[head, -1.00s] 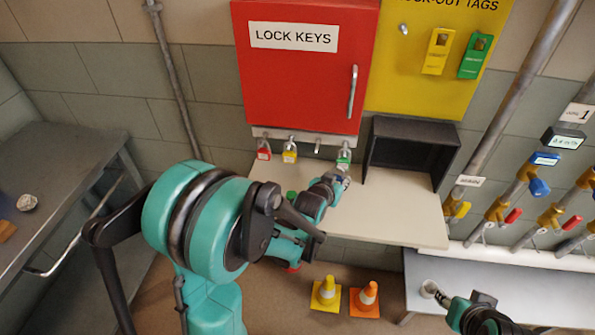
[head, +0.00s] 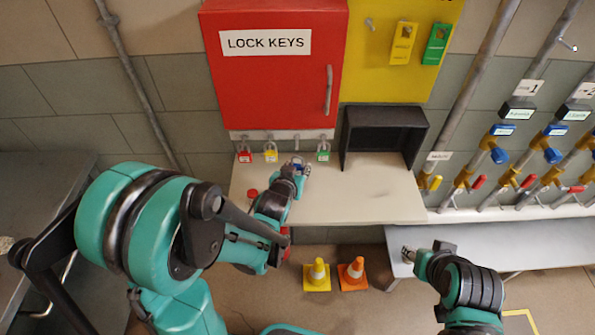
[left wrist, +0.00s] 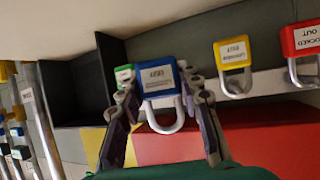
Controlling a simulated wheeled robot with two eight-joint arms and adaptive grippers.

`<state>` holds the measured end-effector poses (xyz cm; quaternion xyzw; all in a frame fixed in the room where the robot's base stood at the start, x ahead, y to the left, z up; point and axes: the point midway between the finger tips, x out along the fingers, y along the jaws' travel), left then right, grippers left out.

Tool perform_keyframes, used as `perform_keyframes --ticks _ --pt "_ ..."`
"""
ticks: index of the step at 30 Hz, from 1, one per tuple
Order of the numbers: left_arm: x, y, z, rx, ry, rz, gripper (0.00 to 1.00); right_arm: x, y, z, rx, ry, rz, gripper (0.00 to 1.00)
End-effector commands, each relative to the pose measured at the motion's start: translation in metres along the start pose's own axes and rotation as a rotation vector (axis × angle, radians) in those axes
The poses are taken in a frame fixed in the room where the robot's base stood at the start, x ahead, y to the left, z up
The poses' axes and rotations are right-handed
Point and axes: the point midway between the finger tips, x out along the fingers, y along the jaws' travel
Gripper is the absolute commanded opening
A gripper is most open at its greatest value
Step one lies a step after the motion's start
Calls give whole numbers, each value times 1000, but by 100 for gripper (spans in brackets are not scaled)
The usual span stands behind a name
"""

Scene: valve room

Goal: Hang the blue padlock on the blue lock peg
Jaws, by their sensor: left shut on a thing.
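The blue padlock (left wrist: 156,80) is between the fingers of my left gripper (left wrist: 158,92) in the left wrist view, its shackle pointing down in that picture. In the head view my left gripper (head: 298,167) is just below and in front of the peg rail, and the padlock is mostly hidden by it. The bare peg (head: 297,138) on the rail is between the yellow padlock (head: 271,153) and the green padlock (head: 323,151). The padlock is apart from this peg in the head view. My right gripper (head: 409,253) is low at the right, its fingers too small to judge.
A red padlock (head: 245,153) hangs at the rail's left end, below the red cabinet (head: 270,90). A dark open box (head: 384,133) stands on the beige shelf (head: 370,195) at right. Two cones (head: 317,275) stand on the floor. Valve pipes are at far right.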

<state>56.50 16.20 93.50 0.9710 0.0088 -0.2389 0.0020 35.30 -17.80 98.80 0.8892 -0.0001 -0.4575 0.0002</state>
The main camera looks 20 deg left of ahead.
Motion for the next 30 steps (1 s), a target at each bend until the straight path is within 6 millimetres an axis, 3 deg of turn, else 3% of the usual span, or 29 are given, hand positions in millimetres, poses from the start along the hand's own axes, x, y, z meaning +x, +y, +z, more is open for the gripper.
perform_keyframes --ticks 30 --pt "58 -16 -20 0 1 0 2 3 0 2 0 0 0 40"
